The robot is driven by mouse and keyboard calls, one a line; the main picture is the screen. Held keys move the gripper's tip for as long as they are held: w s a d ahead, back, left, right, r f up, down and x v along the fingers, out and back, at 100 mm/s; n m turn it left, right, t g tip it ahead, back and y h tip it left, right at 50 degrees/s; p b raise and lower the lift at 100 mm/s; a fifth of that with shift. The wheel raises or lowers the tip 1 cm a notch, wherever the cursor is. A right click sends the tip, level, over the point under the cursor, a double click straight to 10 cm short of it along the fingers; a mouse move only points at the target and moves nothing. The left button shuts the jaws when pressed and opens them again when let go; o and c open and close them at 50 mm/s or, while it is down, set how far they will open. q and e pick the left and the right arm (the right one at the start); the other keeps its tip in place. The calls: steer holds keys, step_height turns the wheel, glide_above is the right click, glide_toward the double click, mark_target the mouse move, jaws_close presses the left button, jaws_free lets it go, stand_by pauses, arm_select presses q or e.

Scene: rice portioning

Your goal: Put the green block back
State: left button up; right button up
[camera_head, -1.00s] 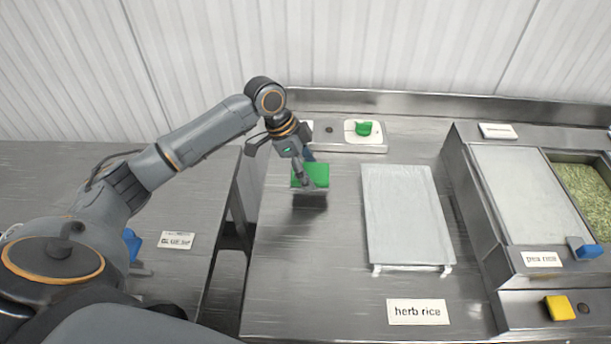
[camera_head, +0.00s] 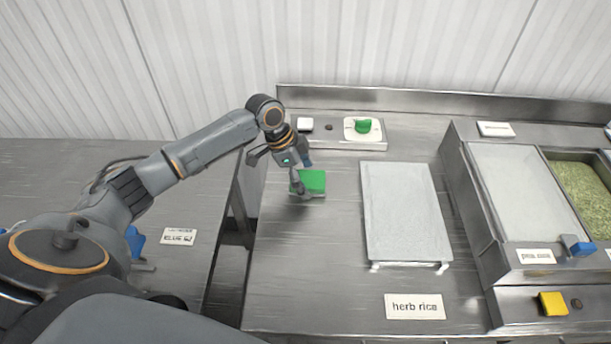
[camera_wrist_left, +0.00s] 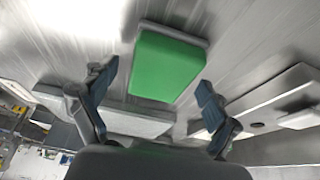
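The green block (camera_head: 314,181), with a grey edge around its base, sits on the steel counter left of the pale flat tray. In the left wrist view the green block (camera_wrist_left: 167,66) lies just beyond and between my spread fingers. My left gripper (camera_head: 302,176) is at the block's left side in the head view. In the left wrist view the left gripper (camera_wrist_left: 157,82) is open, with a gap on both sides of the block and nothing held. My right gripper is in no view.
The pale tray (camera_head: 405,215) stands to the right, with the herb rice label (camera_head: 415,306) in front. Counter in front of the block is clear. A gap separates the left table (camera_head: 60,165).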

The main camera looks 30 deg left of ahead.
arm_select(q)
steer(key=b+v, duration=0.1)
steer(key=v, duration=1.1)
steer(key=shift+r+b, duration=0.2)
steer(key=shift+b, duration=0.2)
stand_by(1.6)
